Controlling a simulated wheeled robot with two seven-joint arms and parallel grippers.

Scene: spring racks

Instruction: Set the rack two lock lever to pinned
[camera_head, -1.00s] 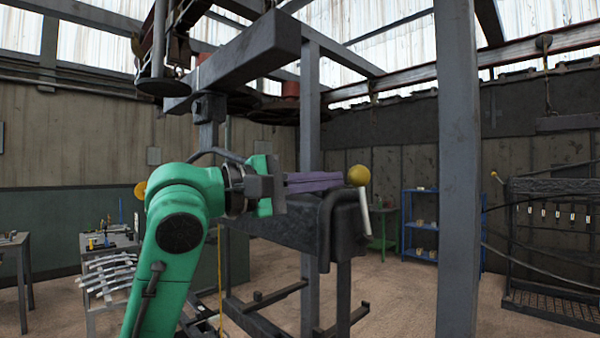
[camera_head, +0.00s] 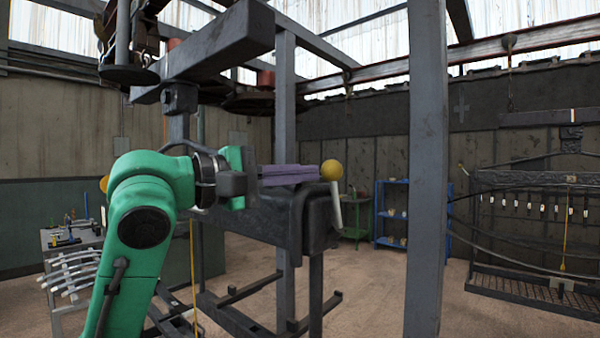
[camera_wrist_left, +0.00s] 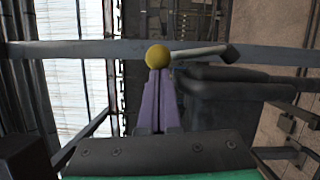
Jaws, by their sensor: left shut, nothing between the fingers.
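A lock lever with a yellow ball knob (camera_head: 331,170) and a pale rod (camera_head: 337,208) stands at the end of a dark rack part. The rod hangs down from the knob in the head view. My left gripper (camera_head: 319,173) has purple fingers, shut and empty, with the tips right at the knob. In the left wrist view the knob (camera_wrist_left: 157,56) sits at the tips of the fingers (camera_wrist_left: 157,75), and the rod (camera_wrist_left: 200,52) runs off to the right. I cannot tell whether tips and knob touch. No rack number is readable. My right gripper is not in view.
A dark padded rack arm (camera_head: 322,220) lies just below and beside the fingers. A grey post (camera_head: 426,170) stands to the right. A blue shelf (camera_head: 391,212) stands behind.

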